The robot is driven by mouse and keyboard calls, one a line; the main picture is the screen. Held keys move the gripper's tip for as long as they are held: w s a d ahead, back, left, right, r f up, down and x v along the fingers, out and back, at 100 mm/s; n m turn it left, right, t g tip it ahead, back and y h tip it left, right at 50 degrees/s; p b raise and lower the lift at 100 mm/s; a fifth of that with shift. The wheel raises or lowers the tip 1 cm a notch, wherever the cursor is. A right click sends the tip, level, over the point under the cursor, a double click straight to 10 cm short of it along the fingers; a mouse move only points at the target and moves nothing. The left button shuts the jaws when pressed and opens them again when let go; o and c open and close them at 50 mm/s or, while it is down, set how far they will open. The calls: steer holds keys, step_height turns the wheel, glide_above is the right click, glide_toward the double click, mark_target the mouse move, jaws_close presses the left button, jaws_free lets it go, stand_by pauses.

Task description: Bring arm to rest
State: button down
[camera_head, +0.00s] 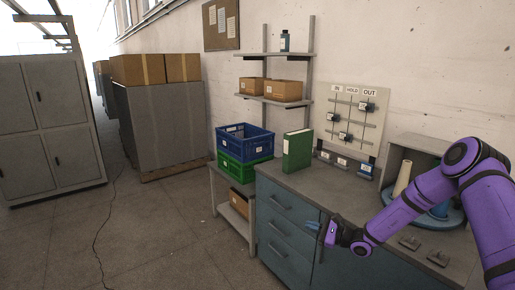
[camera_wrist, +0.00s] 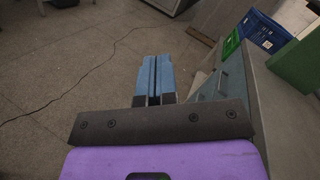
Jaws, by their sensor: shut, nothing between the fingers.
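My purple arm reaches in from the right in the head view. My gripper (camera_head: 314,229) is out over the front edge of the blue drawer cabinet, pointing left. In the wrist view my gripper (camera_wrist: 154,60) shows its two blue fingers side by side, shut, with nothing between them. Below the fingers in that view is bare floor.
The blue drawer cabinet (camera_head: 283,222) carries a green binder (camera_head: 297,151) and a cone winder station (camera_head: 400,180) partly behind my arm. Blue (camera_head: 245,143) and green (camera_head: 243,170) crates stand on a side shelf. The floor (camera_head: 160,235) to the left is clear except for a cable.

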steer(key=s+a+r+n+g+h, duration=0.1)
steer(key=s+r+n+g+h, duration=0.35)
steer(key=s+r, duration=0.6)
steer(key=s+r+n+g+h, duration=0.2)
steer(key=s+r+n+g, duration=0.45)
steer(key=r, duration=0.75)
steer(key=s+d+r+n+t+h, duration=0.2)
steer(key=s+d+r+h, duration=0.1)
steer(key=s, duration=0.6)
steer(key=s+d+r+n+t+h, duration=0.2)
steer(key=s+d+r, duration=0.3)
steer(key=s, duration=0.4)
steer(key=s+d+r+n+t+h, duration=0.2)
steer(key=s+r, duration=0.4)
steer(key=s, duration=0.4)
steer(key=d+t+h, duration=0.1)
steer(key=h, duration=0.1)
steer(key=shift+d+r+t+h, duration=0.2)
steer(key=shift+d+t+h, duration=0.1)
steer(key=shift+d+h, duration=0.1)
